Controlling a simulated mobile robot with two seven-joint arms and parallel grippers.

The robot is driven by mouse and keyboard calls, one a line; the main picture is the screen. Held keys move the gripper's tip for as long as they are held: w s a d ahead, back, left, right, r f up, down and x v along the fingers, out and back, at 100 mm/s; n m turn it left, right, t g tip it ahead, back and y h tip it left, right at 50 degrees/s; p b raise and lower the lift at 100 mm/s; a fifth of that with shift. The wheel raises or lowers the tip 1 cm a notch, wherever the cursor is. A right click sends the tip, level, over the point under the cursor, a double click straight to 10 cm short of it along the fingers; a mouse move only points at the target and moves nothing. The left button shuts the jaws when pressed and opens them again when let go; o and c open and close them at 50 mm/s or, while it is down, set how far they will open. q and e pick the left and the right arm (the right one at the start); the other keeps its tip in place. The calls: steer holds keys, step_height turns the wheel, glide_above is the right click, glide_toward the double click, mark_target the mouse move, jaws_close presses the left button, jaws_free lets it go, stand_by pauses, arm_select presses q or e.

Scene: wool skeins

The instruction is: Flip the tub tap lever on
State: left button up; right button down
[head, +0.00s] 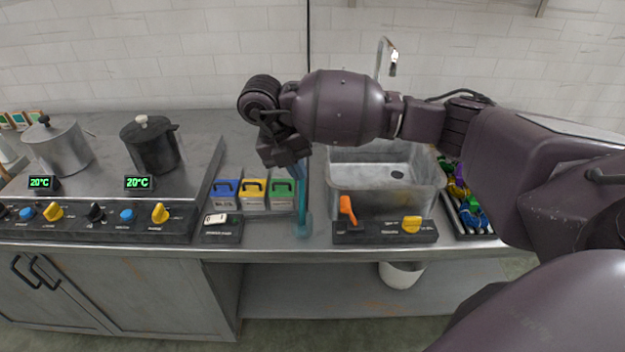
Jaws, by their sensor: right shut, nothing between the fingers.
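The orange tap lever (347,209) stands up from the left part of a dark control panel (385,236) at the counter's front edge. The tap spout (380,58) rises behind the tub, partly hidden by my right arm. My right gripper (287,160) is shut and empty, left of the tub and above and left of the lever, apart from it. My left gripper is out of view.
A yellow knob (411,224) sits on the panel's right. Left of the lever are a teal tool (303,220) and blue, yellow and green handled boxes (253,196). Two pots (150,150) stand further left. A tray of coloured skeins (466,212) lies right of the tub.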

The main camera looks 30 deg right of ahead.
steer(key=b, duration=0.2)
glide_toward(350, 214)
steer(key=w+a+f, duration=0.3)
steer(key=a+f, duration=0.1)
steer(key=f, duration=0.1)
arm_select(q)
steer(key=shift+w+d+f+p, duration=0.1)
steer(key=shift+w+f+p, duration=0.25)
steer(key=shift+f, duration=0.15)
arm_select(e)
steer(key=shift+s+d, duration=0.35)
steer(key=shift+d, duration=0.25)
steer(key=shift+s+d, duration=0.3)
steer(key=shift+d, duration=0.3)
steer(key=shift+s+d, duration=0.35)
steer(key=shift+d, duration=0.3)
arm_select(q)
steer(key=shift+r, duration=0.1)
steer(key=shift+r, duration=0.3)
arm_select(e)
steer(key=shift+s+d+r+t+y, duration=0.15)
steer(key=shift+d+r+t+y, duration=0.1)
steer(key=shift+t+y, duration=0.25)
